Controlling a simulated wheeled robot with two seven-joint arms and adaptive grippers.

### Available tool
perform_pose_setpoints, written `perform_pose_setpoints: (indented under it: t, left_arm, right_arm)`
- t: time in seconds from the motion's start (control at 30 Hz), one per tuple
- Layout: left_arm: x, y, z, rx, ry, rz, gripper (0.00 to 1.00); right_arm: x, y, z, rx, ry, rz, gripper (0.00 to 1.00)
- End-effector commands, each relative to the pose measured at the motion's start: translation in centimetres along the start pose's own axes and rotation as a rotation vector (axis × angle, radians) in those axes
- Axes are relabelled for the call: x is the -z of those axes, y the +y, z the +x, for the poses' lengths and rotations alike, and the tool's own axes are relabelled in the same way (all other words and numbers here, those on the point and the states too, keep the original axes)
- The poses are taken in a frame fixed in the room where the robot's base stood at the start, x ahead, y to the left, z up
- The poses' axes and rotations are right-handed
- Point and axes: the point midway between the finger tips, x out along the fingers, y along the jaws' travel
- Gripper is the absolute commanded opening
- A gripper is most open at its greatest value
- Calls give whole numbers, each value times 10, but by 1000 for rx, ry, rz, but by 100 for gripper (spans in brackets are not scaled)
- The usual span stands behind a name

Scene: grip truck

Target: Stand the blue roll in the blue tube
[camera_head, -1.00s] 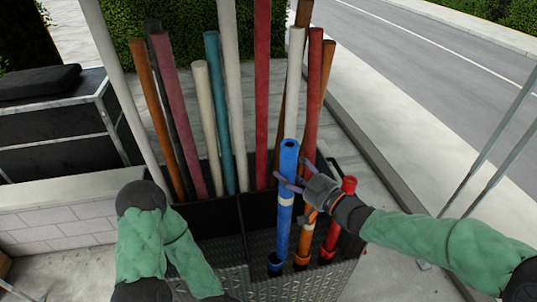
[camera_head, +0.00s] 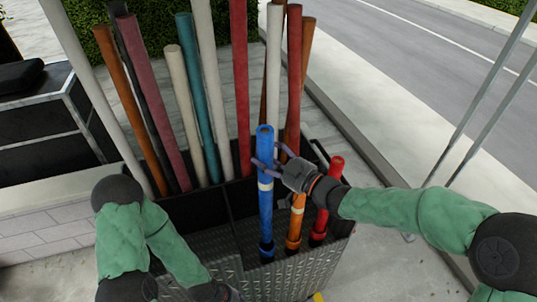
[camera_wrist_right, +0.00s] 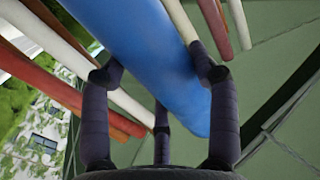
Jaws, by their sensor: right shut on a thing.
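The blue roll (camera_head: 266,210) is long, with a pale band, and stands nearly upright in the head view. Its lower end meets the dark blue tube (camera_head: 267,251) at the rack's front; how deep it sits inside is hard to tell. My right gripper (camera_head: 268,164) is shut around the roll's upper part, coming from the right. In the right wrist view the fingers close around the blue roll (camera_wrist_right: 165,50). My left gripper (camera_head: 215,291) is low at the bottom edge, partly cut off, away from the roll; its fingers are unclear.
An orange roll (camera_head: 297,215) and a red roll (camera_head: 329,195) stand in tubes just right of the blue one. Several long poles, including a teal pole (camera_head: 205,110), rise behind from the black rack (camera_head: 217,205). Metal tread plate (camera_head: 200,255) lies at the left front.

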Motion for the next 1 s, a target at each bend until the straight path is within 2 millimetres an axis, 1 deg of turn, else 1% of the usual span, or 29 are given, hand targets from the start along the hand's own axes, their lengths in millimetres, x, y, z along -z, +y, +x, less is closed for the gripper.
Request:
perform_pose_setpoints:
  t: [1.0]
  left_arm:
    - [1,-9,26,0,0,0,40]
  right_arm:
    - [-43,0,0,0,2,-1,2]
